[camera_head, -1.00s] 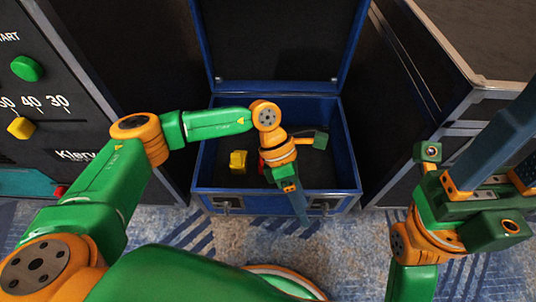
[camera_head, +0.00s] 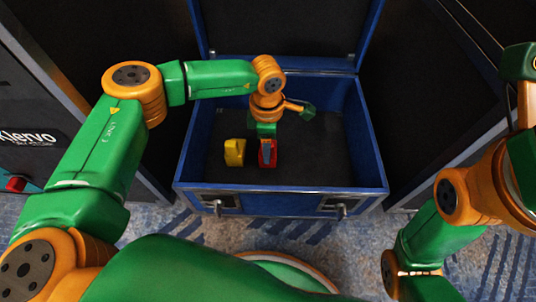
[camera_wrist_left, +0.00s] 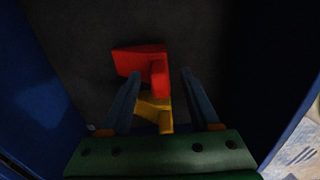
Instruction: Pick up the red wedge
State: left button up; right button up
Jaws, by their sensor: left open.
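The red wedge (camera_head: 269,162) lies on the dark floor of the open blue case (camera_head: 370,130), right of a yellow block (camera_head: 235,152). My left gripper (camera_head: 267,148) points down into the case over the red wedge and partly hides it. In the left wrist view, the open blue fingers (camera_wrist_left: 161,74) are apart, with part of the red wedge (camera_wrist_left: 140,62) showing between and beyond their tips. I cannot tell whether they touch it. The yellow block (camera_wrist_left: 153,108) shows lower between the fingers. My right arm is at the right edge; its fingers are out of view.
The case walls stand around the wedge, and its raised lid (camera_head: 280,25) is behind. Dark cabinets flank the case on both sides. Patterned carpet (camera_head: 190,245) lies in front. The case floor right of the wedge is clear.

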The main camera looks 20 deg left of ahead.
pick_arm(q)
jog(key=shift+r, duration=0.1)
grip_shut()
dwell(1.2)
